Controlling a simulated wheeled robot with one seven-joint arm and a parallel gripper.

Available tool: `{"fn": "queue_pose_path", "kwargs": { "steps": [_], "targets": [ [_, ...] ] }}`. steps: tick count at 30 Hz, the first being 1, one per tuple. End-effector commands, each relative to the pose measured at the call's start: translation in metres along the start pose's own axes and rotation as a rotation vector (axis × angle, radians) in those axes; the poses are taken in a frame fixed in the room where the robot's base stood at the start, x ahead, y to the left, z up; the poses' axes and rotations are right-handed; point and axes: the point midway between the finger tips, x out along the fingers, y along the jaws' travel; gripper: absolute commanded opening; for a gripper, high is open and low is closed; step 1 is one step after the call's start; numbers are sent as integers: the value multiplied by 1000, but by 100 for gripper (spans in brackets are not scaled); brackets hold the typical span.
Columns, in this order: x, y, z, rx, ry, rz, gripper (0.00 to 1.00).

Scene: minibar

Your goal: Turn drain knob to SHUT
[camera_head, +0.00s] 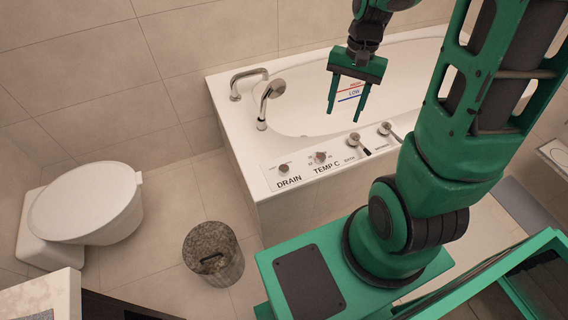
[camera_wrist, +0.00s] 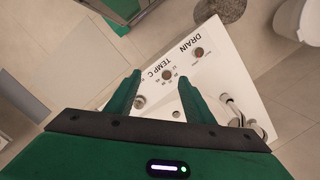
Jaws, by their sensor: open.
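The drain knob (camera_head: 284,168) is a small round brown knob above the word DRAIN on the white tub's front ledge. It also shows in the wrist view (camera_wrist: 198,52), beyond my fingers. Its exact setting is too small to read. My gripper (camera_head: 348,104) is green, open and empty. It hangs over the tub basin, behind and to the right of the drain knob, apart from it. In the wrist view my gripper (camera_wrist: 160,88) has its two fingers spread, with the control panel beneath and beyond them.
The temperature knob (camera_head: 320,157) sits right of the drain knob, followed by more controls (camera_head: 354,140). A faucet (camera_head: 248,80) and hand shower (camera_head: 271,92) rise at the tub's left end. A bin (camera_head: 213,254) and toilet (camera_head: 84,206) stand on the floor left.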

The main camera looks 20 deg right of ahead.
Motion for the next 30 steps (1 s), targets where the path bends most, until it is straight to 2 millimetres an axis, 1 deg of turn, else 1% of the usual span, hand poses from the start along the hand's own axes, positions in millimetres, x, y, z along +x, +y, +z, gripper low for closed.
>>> {"fn": "queue_pose_path", "kwargs": {
  "steps": [1,5,9,15,18,22,28,30],
  "targets": [
    [13,-10,-5,18,-20,0,48],
    [45,-38,-16,78,-60,-16,48],
    [82,-66,-23,149,-112,-32,48],
    [136,-101,-25,253,-192,-52,48],
    [157,-113,-24,295,-223,-59,48],
    [172,-122,-23,329,-247,-66,48],
    [184,-126,-20,342,-258,-67,48],
    [191,-127,-18,341,-258,-66,48]
  ]
}}
